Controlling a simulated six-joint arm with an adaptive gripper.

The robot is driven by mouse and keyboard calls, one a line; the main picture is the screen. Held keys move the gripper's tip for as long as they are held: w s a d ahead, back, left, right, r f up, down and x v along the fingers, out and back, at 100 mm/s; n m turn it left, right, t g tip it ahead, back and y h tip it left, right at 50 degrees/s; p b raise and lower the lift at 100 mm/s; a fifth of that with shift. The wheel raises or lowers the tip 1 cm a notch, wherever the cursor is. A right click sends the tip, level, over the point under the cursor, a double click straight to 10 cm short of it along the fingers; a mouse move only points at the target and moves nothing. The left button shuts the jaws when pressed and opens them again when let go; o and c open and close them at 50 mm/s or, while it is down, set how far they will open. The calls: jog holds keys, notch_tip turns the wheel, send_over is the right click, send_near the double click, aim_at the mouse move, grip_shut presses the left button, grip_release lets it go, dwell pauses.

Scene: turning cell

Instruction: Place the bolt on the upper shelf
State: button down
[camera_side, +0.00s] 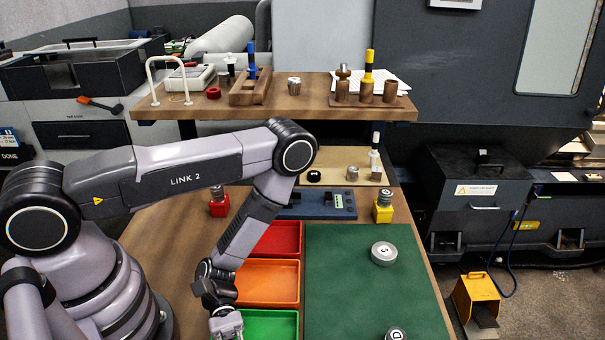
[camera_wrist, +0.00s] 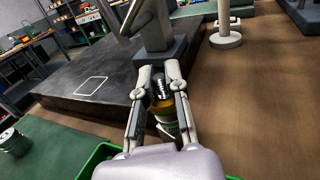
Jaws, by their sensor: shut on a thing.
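The upper shelf (camera_side: 292,113) is a wooden board standing at the back in the side view. My gripper (camera_side: 226,325) is low at the front in the side view, over the green tray (camera_side: 268,322). In the side view I cannot make out the bolt at my gripper.
The shelf holds a white rack (camera_side: 167,70), a wooden block with a blue-handled tool (camera_side: 251,60), a small metal part (camera_side: 294,85) and wooden cups (camera_side: 366,92). Red (camera_side: 276,239) and orange (camera_side: 267,281) trays lie behind the green one. The green mat (camera_side: 350,285) carries round metal pieces (camera_side: 384,253).

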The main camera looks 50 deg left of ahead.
jog(key=c, duration=1.2)
grip_release()
jog(key=shift+o, duration=0.2)
